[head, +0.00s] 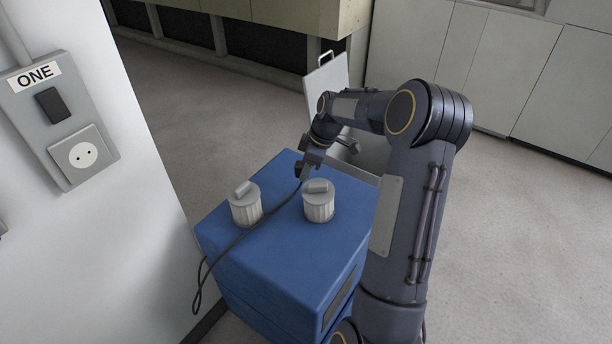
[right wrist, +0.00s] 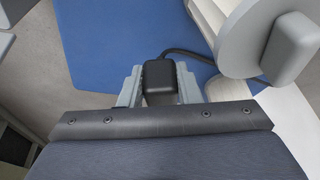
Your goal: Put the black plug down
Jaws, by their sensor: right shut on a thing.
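The plug's black cord (head: 238,238) runs from the gripper between the pots and hangs in a loop over the box's left edge. Whether the plug touches the box top cannot be told. My left gripper is not in view.
The blue box (head: 270,265) carries a left pot (head: 245,208) and a right pot (head: 318,206). A wall socket (head: 83,155) under a black switch (head: 52,105) and a "ONE" label is at left. The front of the box top is clear apart from the cord.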

